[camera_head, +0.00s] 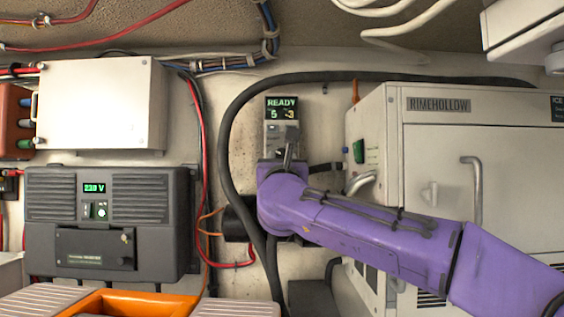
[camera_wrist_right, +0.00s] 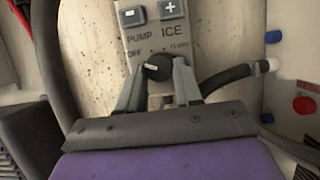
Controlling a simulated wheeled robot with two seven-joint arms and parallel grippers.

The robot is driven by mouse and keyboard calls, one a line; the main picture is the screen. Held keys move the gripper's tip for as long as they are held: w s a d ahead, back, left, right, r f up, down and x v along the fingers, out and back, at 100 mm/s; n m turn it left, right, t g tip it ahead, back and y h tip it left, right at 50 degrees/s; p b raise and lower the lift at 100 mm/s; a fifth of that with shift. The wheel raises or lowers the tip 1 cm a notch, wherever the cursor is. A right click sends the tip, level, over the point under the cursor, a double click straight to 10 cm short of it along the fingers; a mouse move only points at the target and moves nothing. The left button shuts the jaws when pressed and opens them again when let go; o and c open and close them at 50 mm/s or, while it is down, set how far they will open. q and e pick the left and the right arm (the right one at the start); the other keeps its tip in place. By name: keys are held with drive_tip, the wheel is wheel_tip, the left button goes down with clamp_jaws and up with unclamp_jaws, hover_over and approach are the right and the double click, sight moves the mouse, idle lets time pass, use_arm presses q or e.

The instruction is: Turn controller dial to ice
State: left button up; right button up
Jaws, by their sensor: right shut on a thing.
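The controller (camera_head: 282,108) is a narrow grey panel on the wall, its green display reading READY with 5 and -3. In the right wrist view its face (camera_wrist_right: 150,42) shows minus and plus buttons and the labels PUMP, ICE and OFF. Its black dial (camera_wrist_right: 158,67) carries a white mark that lies toward the dial's left side; the exact setting is hard to tell. My right gripper (camera_wrist_right: 157,78) is shut on the dial, one grey finger on each side. In the head view my right gripper (camera_head: 287,150) covers the controller's lower part. My left gripper is not in view.
A cream RIMEHOLLOW unit (camera_head: 440,150) stands close on the right. A thick black hose (camera_head: 238,120) arches around the controller.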

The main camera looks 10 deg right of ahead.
drive_tip(key=m+g+h, duration=0.1)
drive_tip(key=m, duration=0.2)
drive_tip(key=m+h, duration=0.2)
drive_tip(key=m, duration=0.2)
drive_tip(key=m+g+h+b, duration=0.1)
drive_tip(key=m+h, duration=0.1)
drive_tip(key=m, duration=0.1)
drive_tip(key=shift+w+a+r+m+g, duration=0.1)
drive_tip(key=shift+a+r+m+g, duration=0.05)
drive_tip(key=shift+a+m+g, duration=0.2)
drive_tip(key=m, duration=0.1)
drive_tip(key=m+g+p, duration=0.1)
drive_tip(key=m, duration=0.1)
drive_tip(key=m+g+h+p, duration=0.1)
drive_tip(key=m, duration=0.1)
drive_tip(key=shift+a+r+m, duration=0.25)
drive_tip(key=shift+r, duration=0.05)
drive_tip(key=m+g+p, duration=0.1)
drive_tip(key=m+p, duration=0.1)
drive_tip(key=m, duration=0.2)
drive_tip(key=shift+r+g, duration=0.15)
drive_tip(key=shift+g, duration=0.2)
drive_tip(key=shift+m+p, duration=0.6)
drive_tip(key=shift+m, duration=0.1)
drive_tip(key=shift+g, duration=0.3)
drive_tip(key=o, duration=1)
